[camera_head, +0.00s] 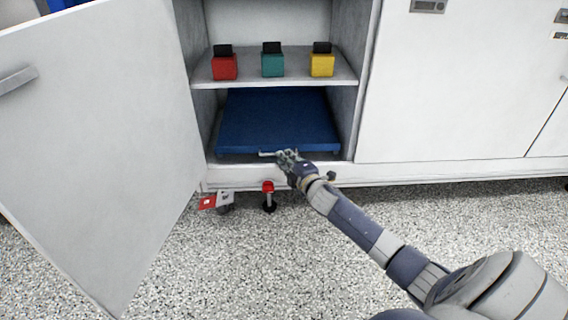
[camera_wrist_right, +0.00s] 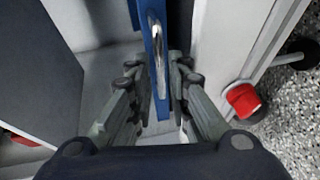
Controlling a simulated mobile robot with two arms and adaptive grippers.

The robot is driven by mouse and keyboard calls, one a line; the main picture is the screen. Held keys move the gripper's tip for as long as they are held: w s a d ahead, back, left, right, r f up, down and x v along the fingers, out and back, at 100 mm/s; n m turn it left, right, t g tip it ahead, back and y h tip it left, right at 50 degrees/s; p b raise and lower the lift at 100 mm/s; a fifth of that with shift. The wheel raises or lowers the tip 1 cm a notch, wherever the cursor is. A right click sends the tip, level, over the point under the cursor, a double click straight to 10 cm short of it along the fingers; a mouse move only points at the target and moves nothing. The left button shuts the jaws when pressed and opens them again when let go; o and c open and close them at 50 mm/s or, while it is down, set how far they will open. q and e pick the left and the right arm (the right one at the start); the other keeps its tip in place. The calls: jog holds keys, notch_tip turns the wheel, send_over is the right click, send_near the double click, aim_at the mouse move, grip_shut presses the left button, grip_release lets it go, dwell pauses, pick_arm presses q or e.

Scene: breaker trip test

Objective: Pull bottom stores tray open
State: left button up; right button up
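The bottom stores tray (camera_head: 278,120) is a flat blue tray on the floor of the open cabinet, below the shelf. Its metal handle (camera_head: 266,154) is on the front edge, partly hidden by my right gripper (camera_head: 283,157). In the right wrist view, the handle (camera_wrist_right: 158,50) and the blue tray front (camera_wrist_right: 148,40) run between the two fingers of the right gripper (camera_wrist_right: 156,80). The fingers are apart, one on each side, and a gap shows around the handle. I cannot tell whether either finger touches it. My left gripper is out of view.
Red (camera_head: 225,67), teal (camera_head: 272,65) and yellow (camera_head: 322,65) blocks with black tops stand on the shelf (camera_head: 290,83) above. The cabinet door (camera_head: 90,130) stands open at left. The speckled floor is clear in front.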

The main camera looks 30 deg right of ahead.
jog(key=shift+b+x, duration=0.35)
jog(key=shift+x, duration=0.6)
jog(key=shift+c, duration=0.4)
grip_shut()
jog(key=shift+a, duration=0.1)
